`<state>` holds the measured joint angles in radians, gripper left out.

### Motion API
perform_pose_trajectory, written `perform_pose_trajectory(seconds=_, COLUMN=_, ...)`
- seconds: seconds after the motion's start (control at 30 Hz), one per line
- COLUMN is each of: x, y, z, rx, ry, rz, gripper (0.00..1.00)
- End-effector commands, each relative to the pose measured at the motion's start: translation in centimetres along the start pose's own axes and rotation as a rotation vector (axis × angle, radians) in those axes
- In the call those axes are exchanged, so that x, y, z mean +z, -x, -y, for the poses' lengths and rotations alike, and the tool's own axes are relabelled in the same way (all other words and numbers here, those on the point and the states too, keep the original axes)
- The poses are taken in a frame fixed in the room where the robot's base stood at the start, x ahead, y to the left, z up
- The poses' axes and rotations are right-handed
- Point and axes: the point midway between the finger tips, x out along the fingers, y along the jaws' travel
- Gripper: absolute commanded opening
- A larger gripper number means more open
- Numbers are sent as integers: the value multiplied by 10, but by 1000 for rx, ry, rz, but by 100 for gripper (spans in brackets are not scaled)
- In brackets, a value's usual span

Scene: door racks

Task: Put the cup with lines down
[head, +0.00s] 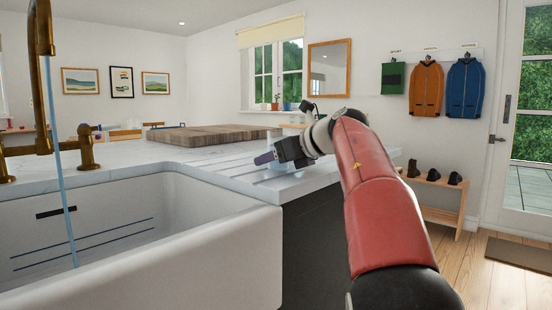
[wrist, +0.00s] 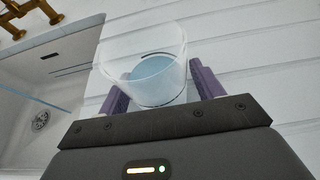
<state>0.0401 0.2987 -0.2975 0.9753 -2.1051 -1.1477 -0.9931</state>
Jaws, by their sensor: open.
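The cup with lines (wrist: 146,62) is clear, with dark line marks on its wall and pale blue inside, which could be water. In the wrist view it stands between the two purple fingers of my gripper (wrist: 160,84). The gripper is open, with one finger on each side of the cup. In the head view my gripper (head: 265,158) is low over the grooved white drainboard (head: 308,180), right of the sink. The cup is mostly hidden there. It seems to rest upright on the drainboard, but its base contact is not clear.
The white sink (head: 215,240) lies to the left, with a brass tap (head: 85,150) and a thin blue stream of water (head: 63,190). A wooden board (head: 205,136) lies behind on the counter. The counter's edge is close on the right.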

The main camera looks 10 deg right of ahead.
Motion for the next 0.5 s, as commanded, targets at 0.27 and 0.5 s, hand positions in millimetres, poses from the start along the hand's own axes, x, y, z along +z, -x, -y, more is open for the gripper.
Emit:
perform_pose_trajectory(seconds=0.27, x=1, y=52, z=0, rx=-3, ry=0, rz=3, gripper=66)
perform_pose_trajectory(seconds=0.5, x=1, y=99, z=1, rx=-3, ry=-1, rz=1, gripper=66)
